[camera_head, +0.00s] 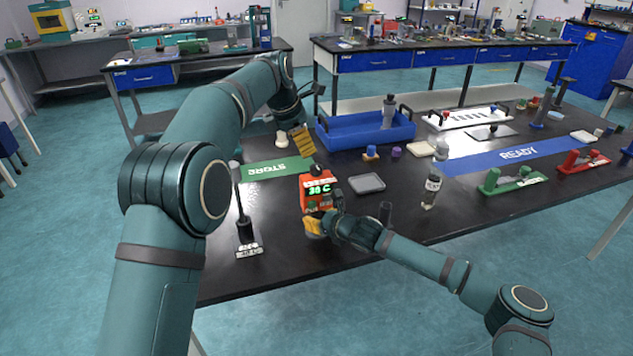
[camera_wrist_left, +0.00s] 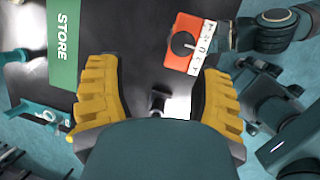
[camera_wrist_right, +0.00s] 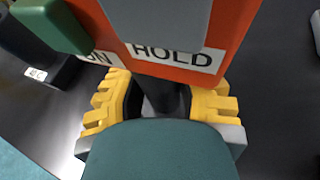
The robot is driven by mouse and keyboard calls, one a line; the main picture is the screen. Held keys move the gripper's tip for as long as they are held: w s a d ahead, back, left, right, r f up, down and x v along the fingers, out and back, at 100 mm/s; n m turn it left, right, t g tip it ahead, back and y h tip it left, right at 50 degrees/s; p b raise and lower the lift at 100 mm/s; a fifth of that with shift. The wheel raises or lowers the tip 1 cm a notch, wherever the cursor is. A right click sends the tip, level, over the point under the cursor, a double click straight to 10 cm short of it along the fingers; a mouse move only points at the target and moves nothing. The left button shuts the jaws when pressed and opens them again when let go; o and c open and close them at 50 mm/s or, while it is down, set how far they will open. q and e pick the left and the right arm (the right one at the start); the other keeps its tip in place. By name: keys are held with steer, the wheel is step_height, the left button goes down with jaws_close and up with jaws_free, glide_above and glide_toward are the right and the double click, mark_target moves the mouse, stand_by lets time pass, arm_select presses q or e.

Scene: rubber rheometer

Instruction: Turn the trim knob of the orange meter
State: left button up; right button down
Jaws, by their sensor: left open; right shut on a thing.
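The orange meter (camera_head: 307,201) stands near the table's front edge, its green display reading what looks like 38 C. Its dark round trim knob (camera_head: 317,171) is on top. In the left wrist view the knob (camera_wrist_left: 183,45) sits beside a white marked strip on the orange top. My left gripper (camera_head: 303,142) is open and empty above the meter; in its wrist view the knob lies beyond the fingertips (camera_wrist_left: 160,68), right of centre. My right gripper (camera_head: 319,226) is at the meter's front, shut on a dark post (camera_wrist_right: 165,95) below the HOLD label (camera_wrist_right: 175,55).
A green STORE mat (camera_head: 277,168) lies left of the meter, a small grey tray (camera_head: 368,183) right of it. A labelled dark stand (camera_head: 245,230) is at the left front. A blue tray (camera_head: 340,138) is behind. A clear bottle (camera_head: 431,190) stands to the right.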

arm_select(q)
steer(key=w+a+f+m+t+y, duration=0.2)
steer(key=w+f+m+t, duration=0.2)
steer(key=f+m, duration=0.15)
steer(key=m+t+h, duration=0.7)
steer(key=m+t, duration=0.2)
steer(key=m, duration=1.3)
glide_toward(314, 171)
steer(key=shift+m, duration=0.25)
steer(key=x, duration=1.1)
steer(key=shift+w+d, duration=0.1)
steer(key=shift+w, duration=0.25)
jaws_close()
